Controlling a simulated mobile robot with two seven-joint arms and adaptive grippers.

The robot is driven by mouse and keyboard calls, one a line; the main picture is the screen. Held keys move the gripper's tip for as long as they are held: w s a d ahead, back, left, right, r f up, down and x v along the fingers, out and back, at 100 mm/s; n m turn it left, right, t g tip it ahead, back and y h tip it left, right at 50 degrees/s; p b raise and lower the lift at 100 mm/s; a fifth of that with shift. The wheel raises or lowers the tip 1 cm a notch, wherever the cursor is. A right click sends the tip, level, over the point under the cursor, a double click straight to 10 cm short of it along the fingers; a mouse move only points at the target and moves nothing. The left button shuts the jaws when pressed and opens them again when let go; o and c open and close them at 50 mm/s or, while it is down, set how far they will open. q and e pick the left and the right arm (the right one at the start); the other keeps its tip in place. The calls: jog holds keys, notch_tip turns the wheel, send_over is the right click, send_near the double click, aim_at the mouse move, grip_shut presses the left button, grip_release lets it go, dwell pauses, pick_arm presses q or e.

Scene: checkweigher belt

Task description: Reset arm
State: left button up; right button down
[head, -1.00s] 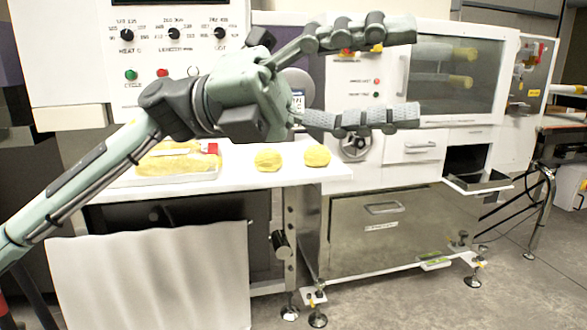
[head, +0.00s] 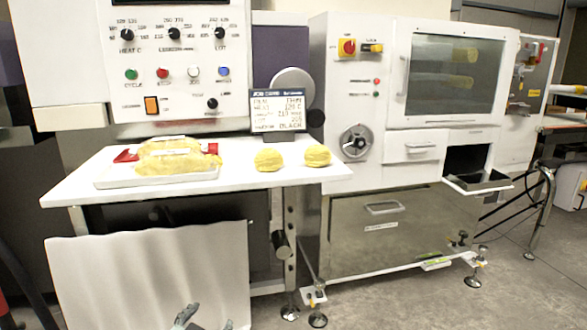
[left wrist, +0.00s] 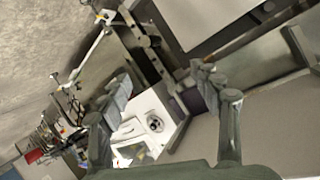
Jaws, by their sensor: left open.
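My left gripper (head: 207,318) shows only as its fingertips at the bottom edge of the head view, low in front of the pale hanging sheet. The rest of that arm is out of the head view. In the left wrist view both fingers of the left gripper (left wrist: 162,85) show spread apart, with nothing held between them. My right gripper is in neither view.
A white table (head: 255,187) holds a tray (head: 120,182) of yellow items and two yellow lumps (head: 268,160) (head: 317,156). A job card (head: 277,110) stands behind them. A white machine (head: 345,90) with a window stands right. Floor (head: 430,300) is clear at lower right.

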pick_arm(q)
jog(key=s+a+f+n+g, duration=0.1)
jog(key=s+a+f+g, duration=0.1)
jog(key=s+f, duration=0.5)
jog(key=s+a+f+n+g+y, duration=0.1)
jog(key=s+a+f+g, duration=0.2)
jog(key=s+f, duration=0.5)
jog(key=s+a+f+n+g+y, duration=0.1)
jog(key=s+f+g, duration=0.4)
jog(key=s, duration=0.8)
notch_tip(320, 180, down, 3)
jog(key=shift+a+f+n, duration=0.2)
jog(key=shift+a+n, duration=0.3)
jog(key=shift+a, duration=0.4)
